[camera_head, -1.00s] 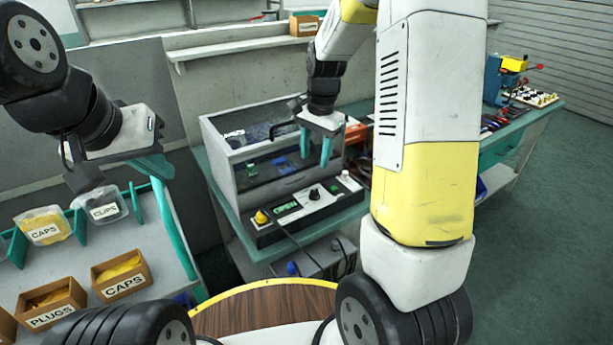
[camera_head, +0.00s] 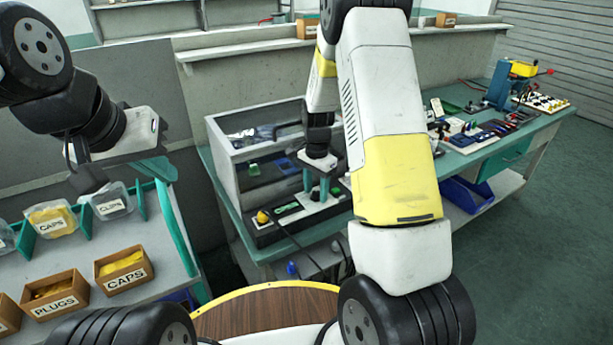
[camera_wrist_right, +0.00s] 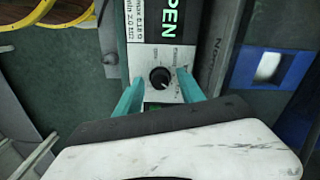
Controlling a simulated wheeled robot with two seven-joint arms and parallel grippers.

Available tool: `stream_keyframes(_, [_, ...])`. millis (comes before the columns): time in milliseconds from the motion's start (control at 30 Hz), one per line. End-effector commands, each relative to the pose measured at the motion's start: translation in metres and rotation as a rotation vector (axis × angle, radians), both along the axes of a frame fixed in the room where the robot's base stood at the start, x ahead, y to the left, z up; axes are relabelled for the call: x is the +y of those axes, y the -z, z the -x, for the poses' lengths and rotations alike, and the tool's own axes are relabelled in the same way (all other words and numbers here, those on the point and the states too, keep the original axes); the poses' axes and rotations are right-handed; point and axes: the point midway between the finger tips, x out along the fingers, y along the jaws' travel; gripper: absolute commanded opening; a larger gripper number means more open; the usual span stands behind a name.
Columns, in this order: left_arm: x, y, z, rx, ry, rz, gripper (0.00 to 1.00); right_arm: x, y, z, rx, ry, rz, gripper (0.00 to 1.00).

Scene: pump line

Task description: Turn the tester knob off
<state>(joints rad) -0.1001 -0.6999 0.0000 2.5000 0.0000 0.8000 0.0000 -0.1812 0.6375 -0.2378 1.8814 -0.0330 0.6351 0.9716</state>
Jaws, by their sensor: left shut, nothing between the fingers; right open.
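The tester (camera_head: 268,234) is a long dark box with a pale top panel, in front of a clear-sided case on the bench. Its black knob (camera_wrist_right: 159,77) with a white pointer mark shows in the right wrist view, beside a green display (camera_wrist_right: 160,22) where "PEN" is readable. My right gripper (camera_head: 316,192) is open over the panel. In the right wrist view its teal fingers (camera_wrist_right: 160,80) stand on either side of the knob, with gaps visible; whether they touch it lower down I cannot tell. My left gripper (camera_head: 153,168) is shut and empty above the bins at left.
The clear-sided case (camera_head: 222,165) stands just behind the tester. A yellow knob (camera_head: 262,217) sits at the tester's left end, with a cable running off its front. Bins of caps (camera_head: 124,268) and plugs (camera_head: 55,296) stand at left. Tools lie on the bench at right.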

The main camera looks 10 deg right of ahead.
Motion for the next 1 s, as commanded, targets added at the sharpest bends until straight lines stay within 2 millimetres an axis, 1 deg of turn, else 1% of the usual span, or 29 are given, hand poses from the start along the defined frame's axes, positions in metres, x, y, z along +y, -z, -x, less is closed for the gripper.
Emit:
stream_keyframes(200, [0.0000,0.0000,0.0000,0.000,0.000,0.000,0.00,0.0001,0.0005,0.0000,-0.001,0.000,-0.001,0.46])
stream_keyframes(267, [0.0000,0.0000,0.0000,0.000,0.000,0.000,0.00,0.0001,0.0004,0.0000,-0.001,0.000,-0.001,0.37])
stream_keyframes(300, [0.0000,0.0000,0.0000,0.000,0.000,0.000,0.00,0.0001,0.0004,0.0000,-0.001,0.000,-0.001,0.29])
stream_keyframes(433, [0.0000,0.0000,0.0000,0.000,0.000,0.000,0.00,0.0002,0.0003,0.0000,-0.001,0.000,-0.001,0.03])
stream_keyframes(467, [0.0000,0.0000,0.0000,0.000,0.000,0.000,0.00,0.0002,0.0003,-0.0001,-0.001,0.000,-0.001,0.00])
stream_keyframes(767, [0.0000,-0.0001,0.0001,0.000,0.000,0.000,0.00,0.0003,0.0001,-0.0001,-0.001,-0.019,-0.001,0.00])
stream_keyframes(1000, [0.0000,0.0000,0.0000,0.000,0.000,0.000,0.00,0.0006,0.0000,0.0000,-0.001,-0.126,-0.002,0.00])
